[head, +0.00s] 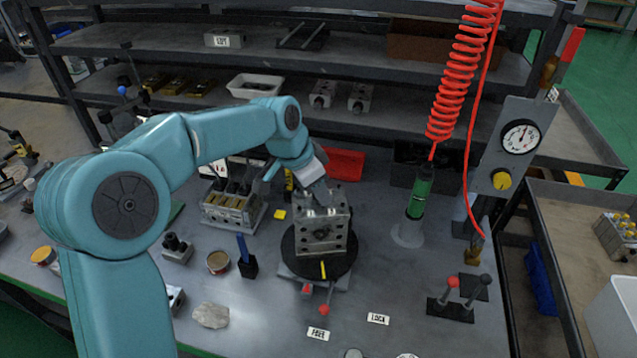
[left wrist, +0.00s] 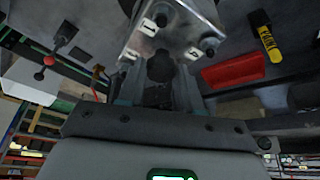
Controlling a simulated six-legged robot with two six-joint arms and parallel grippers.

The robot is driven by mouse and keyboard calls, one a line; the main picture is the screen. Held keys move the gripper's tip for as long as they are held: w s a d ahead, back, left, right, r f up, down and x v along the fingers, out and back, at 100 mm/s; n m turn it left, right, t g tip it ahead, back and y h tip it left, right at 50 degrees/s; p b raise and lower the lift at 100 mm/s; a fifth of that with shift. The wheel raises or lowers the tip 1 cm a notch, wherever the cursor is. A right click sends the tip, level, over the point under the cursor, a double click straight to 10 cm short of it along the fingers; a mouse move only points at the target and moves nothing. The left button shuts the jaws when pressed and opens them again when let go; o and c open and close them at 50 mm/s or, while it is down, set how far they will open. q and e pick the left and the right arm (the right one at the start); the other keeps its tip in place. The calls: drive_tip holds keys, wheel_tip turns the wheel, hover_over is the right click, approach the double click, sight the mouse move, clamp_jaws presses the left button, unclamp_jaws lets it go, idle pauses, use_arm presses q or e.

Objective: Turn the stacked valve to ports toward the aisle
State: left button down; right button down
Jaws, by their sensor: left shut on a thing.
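The stacked valve (head: 322,236) is a grey metal block with bolts and round ports on its near side. It stands upright on a black round turntable (head: 345,268) with a yellow mark at its front. My left gripper (head: 322,196) comes down from above and is shut on the valve's top part. In the left wrist view the valve (left wrist: 178,30) fills the top middle, with small white numbered tags and bolts; the fingers (left wrist: 165,88) reach up to it. The finger contact is partly hidden. My right gripper is in neither view.
A valve rack (head: 232,212) stands left of the turntable, a red tray (head: 344,164) behind. A green cylinder (head: 418,195) under a red coiled hose and a gauge panel (head: 515,145) are at right. Red-knobbed levers (head: 455,300) stand front right. Label plates lie in front.

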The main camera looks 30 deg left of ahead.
use_arm(q)
drive_tip(key=shift+w+a+r+m+g+h+p, duration=0.1)
drive_tip(key=shift+m+g+h+p, duration=0.15)
drive_tip(key=shift+m, duration=0.65)
drive_tip(key=shift+w+a+r+m+g+h+p, duration=0.15)
drive_tip(key=shift+m+h+p, duration=0.15)
drive_tip(key=shift+m, duration=0.6)
drive_tip(key=shift+s+d, duration=0.1)
drive_tip(key=c, duration=1.2)
unclamp_jaws()
drive_tip(key=o, duration=0.4)
drive_tip(key=shift+s, duration=0.15)
drive_tip(key=shift+f, duration=0.1)
